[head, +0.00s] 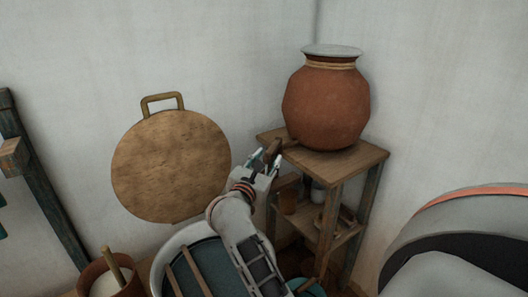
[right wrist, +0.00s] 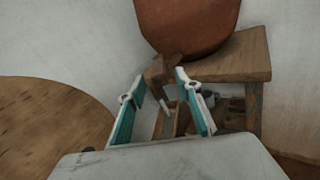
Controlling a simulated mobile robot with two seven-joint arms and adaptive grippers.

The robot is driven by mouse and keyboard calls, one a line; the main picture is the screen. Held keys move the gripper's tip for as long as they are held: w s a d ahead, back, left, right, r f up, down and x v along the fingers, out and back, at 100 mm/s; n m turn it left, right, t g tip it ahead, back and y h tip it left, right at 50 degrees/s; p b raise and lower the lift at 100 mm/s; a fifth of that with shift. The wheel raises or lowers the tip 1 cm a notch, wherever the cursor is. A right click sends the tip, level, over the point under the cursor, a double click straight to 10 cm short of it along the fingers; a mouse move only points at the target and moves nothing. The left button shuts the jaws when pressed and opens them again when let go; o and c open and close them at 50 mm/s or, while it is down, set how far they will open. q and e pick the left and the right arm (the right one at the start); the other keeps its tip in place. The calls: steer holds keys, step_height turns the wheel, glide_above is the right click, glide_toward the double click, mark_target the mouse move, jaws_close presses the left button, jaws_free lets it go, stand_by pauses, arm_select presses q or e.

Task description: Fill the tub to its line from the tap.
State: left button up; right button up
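A brown tap (head: 272,150) sticks out from the lower left of a lidded clay pot (head: 326,106). My right gripper (head: 265,162) is at the tap with its fingers apart. In the right wrist view the tap (right wrist: 160,72) shows between the two teal-and-white fingertips (right wrist: 159,80); I cannot tell whether they touch it. A white-rimmed round vessel (head: 160,262) with a dark teal inside and wooden sticks across it stands low, partly behind my right arm. It may be the tub; no fill line or water stream shows. My left gripper is out of view.
The pot stands on a wooden shelf stand (head: 368,155) with small jars on its lower shelf. A round wooden board (head: 170,166) leans on the wall at left. A brown pot (head: 97,282) with a stick is at lower left. A large curved grey object fills the lower right.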

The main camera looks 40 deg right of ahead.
mark_target(273, 150)
steer(key=shift+x, duration=2.8)
jaws_close()
